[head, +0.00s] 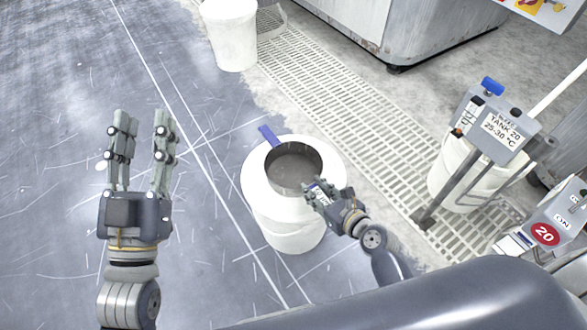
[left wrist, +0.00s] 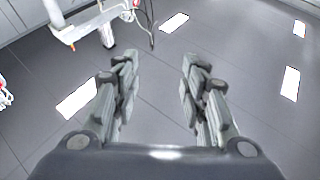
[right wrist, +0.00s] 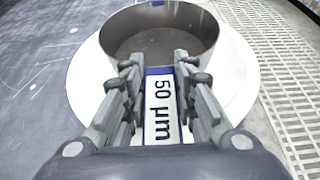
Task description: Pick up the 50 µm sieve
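The 50 µm sieve (head: 293,165) is a round grey metal pan on top of a white bucket (head: 285,232), with a blue tab on its far side. It also shows in the right wrist view (right wrist: 160,36), where its near handle carries a white label reading "50 µm" (right wrist: 161,108). My right gripper (head: 318,193) has its fingers on both sides of this handle; the fingertips appear to touch its edges. It also shows in the right wrist view (right wrist: 158,68). My left gripper (head: 143,115) is open and empty over the floor, left of the bucket.
Another white bucket (head: 232,35) stands at the top. A pale floor grating (head: 345,90) runs behind the sieve. The dark floor at left is clear.

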